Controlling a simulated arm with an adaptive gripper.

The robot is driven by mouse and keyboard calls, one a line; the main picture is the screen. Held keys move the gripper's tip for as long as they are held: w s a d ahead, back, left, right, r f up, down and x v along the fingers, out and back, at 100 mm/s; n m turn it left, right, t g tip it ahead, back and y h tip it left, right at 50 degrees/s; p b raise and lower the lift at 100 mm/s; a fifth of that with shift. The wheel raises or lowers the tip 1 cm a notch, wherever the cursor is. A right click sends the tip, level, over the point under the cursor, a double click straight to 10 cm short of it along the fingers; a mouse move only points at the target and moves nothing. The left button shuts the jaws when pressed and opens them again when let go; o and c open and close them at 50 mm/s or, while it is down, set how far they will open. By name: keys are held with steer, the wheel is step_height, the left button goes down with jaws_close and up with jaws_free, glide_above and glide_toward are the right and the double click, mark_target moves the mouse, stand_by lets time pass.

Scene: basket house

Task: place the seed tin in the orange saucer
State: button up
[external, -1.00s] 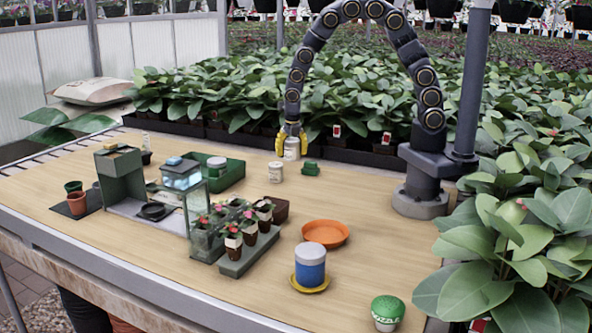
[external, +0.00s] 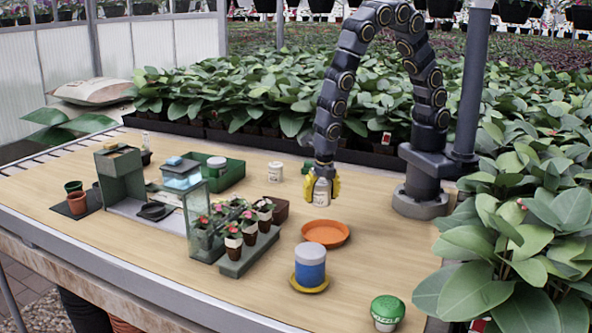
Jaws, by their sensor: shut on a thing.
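My gripper (external: 322,188), with yellow fingers, points down and is shut on a small pale tin (external: 321,193), which I take to be the seed tin. The tin is upright and its upper part is between the fingers. It is just behind the orange saucer (external: 325,233) in the picture and appears raised above the table. The orange saucer is a round shallow dish and is empty. The print on the tin is too small to read.
A blue and white tin (external: 310,267) stands on a yellow saucer (external: 309,288) in front. A green-lidded pot (external: 387,312) is at front right. Potted flowers in a green tray (external: 248,256) are left of the orange saucer.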

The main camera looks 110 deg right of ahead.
mark_target(324, 235)
steer(key=shift+s+a+f, duration=0.15)
steer(key=shift+s+a, duration=0.05)
steer(key=shift+a, duration=0.4)
steer(key=shift+s+a+f, duration=0.1)
steer(key=shift+a+f, duration=0.1)
steer(key=shift+f, duration=3.8)
steer(key=shift+f, duration=0.1)
steer(key=o, duration=0.9)
steer(key=shift+c, duration=0.2)
steer(key=r, duration=0.4)
steer(key=a+r, duration=0.1)
steer(key=r, duration=0.7)
steer(key=shift+a+r, duration=0.15)
steer(key=shift+a, duration=0.2)
